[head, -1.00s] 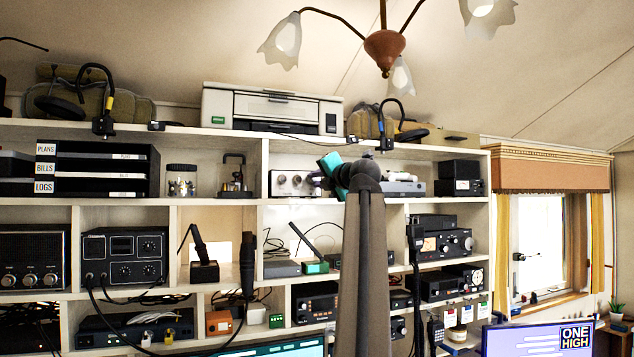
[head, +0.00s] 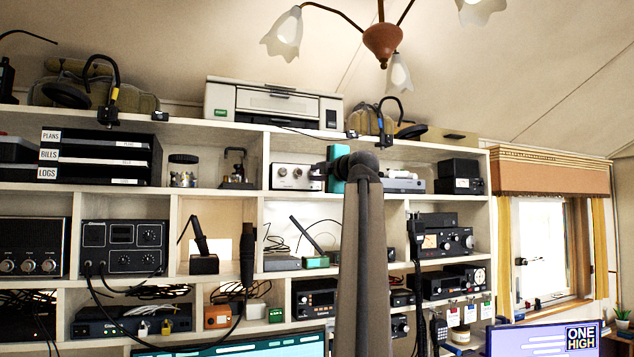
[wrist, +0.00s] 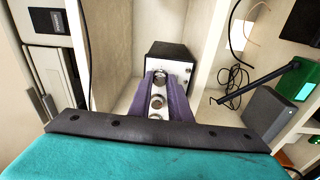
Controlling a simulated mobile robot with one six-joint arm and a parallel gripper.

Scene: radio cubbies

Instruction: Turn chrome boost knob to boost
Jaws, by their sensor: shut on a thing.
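The silver-faced box (head: 290,183) with round knobs stands in the upper middle cubby in the head view. Its pale face (wrist: 174,69) and dark side also show in the wrist view. My gripper (head: 319,173) reaches the box's right end from the right, its teal body upright. In the wrist view, the two purple fingers of my gripper (wrist: 164,78) are at the face, shut on a chrome knob (wrist: 160,75). The fingers cover part of the knob, so I cannot read its pointer or labels.
A white printer (head: 272,105) stands on the shelf top above. A grey device (head: 403,184) sits right of my gripper in the same cubby.

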